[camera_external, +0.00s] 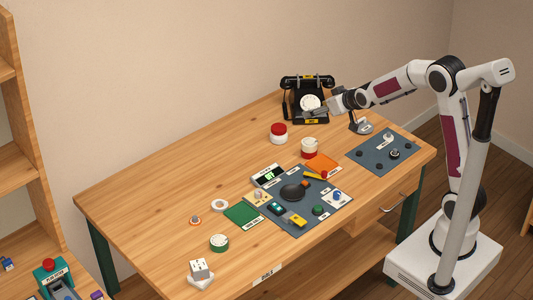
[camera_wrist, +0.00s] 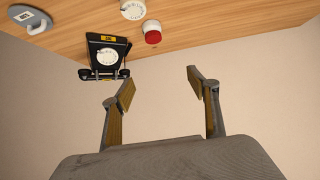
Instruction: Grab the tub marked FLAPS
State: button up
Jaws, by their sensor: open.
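I cannot read the word FLAPS on anything in either view. A white tub with a red lid (camera_external: 279,134) stands on the table in front of the black phone; it also shows at the top of the wrist view (camera_wrist: 152,33). A low round green-and-white tub or roll (camera_external: 219,243) lies nearer the front left; its marking is too small to read. My gripper (camera_external: 314,112) is beside the phone, at the table's back. In the wrist view its two fingers (camera_wrist: 161,84) are apart with nothing between them, facing bare wall.
The black dial phone (camera_external: 307,100) is close to my gripper. A red-and-white cup (camera_external: 310,147), a grey metal piece (camera_external: 361,127) and a dark panel with knobs (camera_external: 385,151) stand nearby. A dark mat (camera_external: 333,193) holds several small items. The table's back left is clear.

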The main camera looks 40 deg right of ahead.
jog(key=w+f+t, duration=0.1)
jog(key=w+f, duration=0.7)
jog(key=t, duration=0.2)
send_near(282, 130)
jog(key=x, duration=0.4)
jog(key=shift+a+f, duration=0.2)
jog(key=shift+a, duration=0.15)
jog(key=shift+w, duration=0.1)
jog(key=shift+x, duration=1.25)
jog(key=shift+d+x, duration=0.15)
jog(key=shift+x, duration=1.1)
jog(key=shift+d+x, duration=0.2)
jog(key=shift+x, duration=1.1)
jog(key=shift+r, duration=0.1)
jog(key=c, duration=1.3)
